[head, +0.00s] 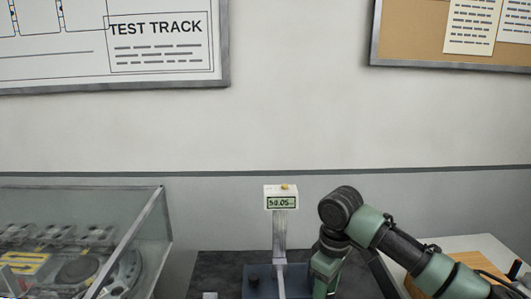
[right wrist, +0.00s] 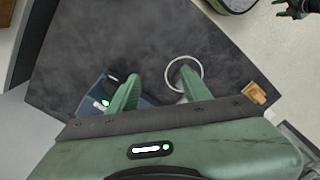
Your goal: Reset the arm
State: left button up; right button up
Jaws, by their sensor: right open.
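My right arm comes in from the right in the head view, its green gripper (head: 326,272) pointing down beside a blue-based device (head: 262,278). In the right wrist view the right gripper (right wrist: 158,88) has its two green fingers spread apart with nothing between them. A pale metal ring (right wrist: 201,74) shows on the dark surface behind the right-hand finger, which hides part of it; I cannot tell whether they touch. The blue device base (right wrist: 90,97) shows beside the left-hand finger. My left gripper is not recognisable in either view.
A post on the device carries a digital display (head: 282,203). A glass case (head: 150,225) with track parts stands at left. The dark mat (right wrist: 130,45) has clear room beyond the fingers. A small brass-coloured piece (right wrist: 256,93) lies at its right edge.

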jog(key=s+a+f+t+y, duration=0.1)
jog(key=s+a+f+y, duration=0.1)
jog(key=s+a+f, duration=0.45)
jog(key=s+a+f+y, duration=0.1)
jog(key=s+a+f, duration=0.2)
jog(key=s+f, duration=0.55)
jog(key=s+d+f+m+t+h, duration=0.25)
jog(key=s+d+m, duration=0.55)
jog(key=s+d, duration=0.8)
notch_tip(320, 180, down, 28)
jog(key=s+g+b, duration=0.1)
jog(key=s, duration=0.2)
pick_arm(q)
jog(key=shift+s+f+b, duration=0.3)
jog(key=shift+f+b, duration=0.05)
jog(key=shift+f, duration=0.5)
pick_arm(e)
jog(key=s+d+f+g, duration=0.1)
jog(key=s+d+f, duration=0.2)
jog(key=s+f, duration=1.2)
jog(key=shift+s+f+n+h, duration=0.2)
jog(key=shift+s+n+h, duration=0.15)
jog(key=shift+h, duration=0.1)
